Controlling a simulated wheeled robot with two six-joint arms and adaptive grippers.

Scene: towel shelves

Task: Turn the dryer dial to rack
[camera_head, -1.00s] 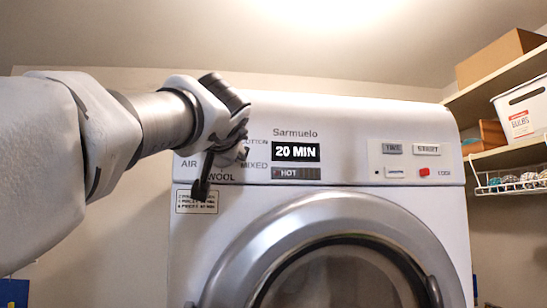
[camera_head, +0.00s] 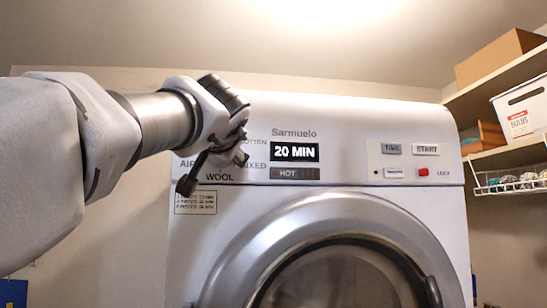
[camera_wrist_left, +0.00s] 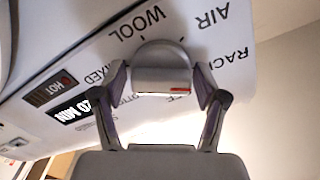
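The dryer (camera_head: 340,118) fills the middle of the head view. Its dial (camera_wrist_left: 161,78) shows in the left wrist view as a grey knob with a raised bar and a red mark near the bar's right end. My left gripper (camera_wrist_left: 161,80) has one finger at each end of this bar, seemingly pressed on it. In the head view my left gripper (camera_head: 215,165) covers the dial. The wrist view shows the labels WOOL, AIR, MIXED and RACK (camera_wrist_left: 230,65) upside down around the dial. RACK is hidden in the head view. My right gripper is not in view.
The dryer display (camera_head: 295,152) reads 20 MIN, with HOT below. Buttons, including START (camera_head: 427,149), sit on the panel's right. The round door (camera_head: 330,215) is below. Shelves (camera_head: 500,156) with a white bin (camera_head: 522,112) and a cardboard box (camera_head: 498,55) stand at the right.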

